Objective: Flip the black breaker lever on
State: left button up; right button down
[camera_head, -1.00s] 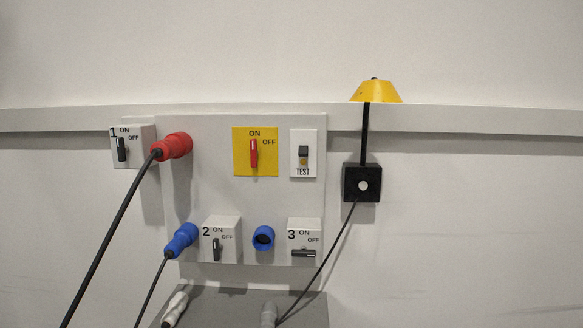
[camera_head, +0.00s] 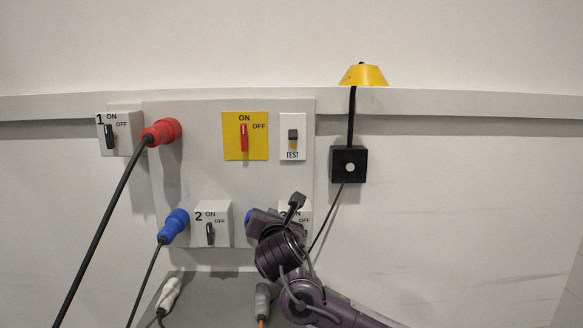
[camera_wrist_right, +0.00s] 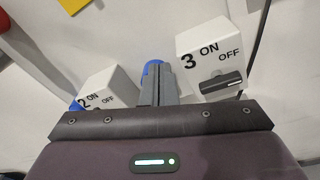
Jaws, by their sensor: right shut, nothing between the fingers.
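The breaker marked TEST (camera_head: 292,151) is a white plate on the grey panel, with a small dark lever (camera_head: 293,134) in its upper part and a yellow bit below. My right gripper (camera_head: 258,220) is shut and empty, low at the panel, below and left of that breaker. In the right wrist view its fingers (camera_wrist_right: 157,78) are together in front of the blue socket (camera_wrist_right: 152,68), between switch 2 and switch 3 (camera_wrist_right: 206,55). Switch 3 has a black lever (camera_wrist_right: 222,83) lying level. The breaker is outside the wrist view. My left gripper is not in view.
Red (camera_head: 162,131) and blue (camera_head: 174,226) plugs with cables are on the left. Black-lever switches 1 (camera_head: 118,135) and 2 (camera_head: 212,223) and a red-handled yellow switch (camera_head: 244,136) share the panel. A black box (camera_head: 348,165) with a yellow-topped pole stands right.

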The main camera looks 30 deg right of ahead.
aim_at(292, 143)
jog(key=s+d+r+n+h, duration=0.1)
jog(key=d+r, duration=0.1)
jog(key=r, duration=0.4)
jog(key=s+d+r+n+t+h, duration=0.1)
jog(key=r+n+h, duration=0.1)
jog(key=r, duration=0.4)
jog(key=shift+s+d+n, duration=0.3)
jog(key=shift+s+d, duration=0.05)
jog(key=shift+d, duration=0.05)
jog(key=shift+r, duration=0.1)
jog(key=p+x, duration=0.1)
jog(key=x, duration=0.2)
jog(key=p+x, duration=0.4)
jog(key=x, duration=0.1)
jog(key=shift+w+r, duration=0.3)
jog(key=shift+r, duration=0.05)
jog(key=shift+w+d+f+t+p, duration=0.1)
jog(key=shift+w+d+t+p, duration=0.2)
jog(key=shift+w+d+p, duration=0.25)
jog(key=shift+a, duration=0.1)
jog(key=shift+r+y+p, duration=0.25)
jog(key=shift+y+p, duration=0.05)
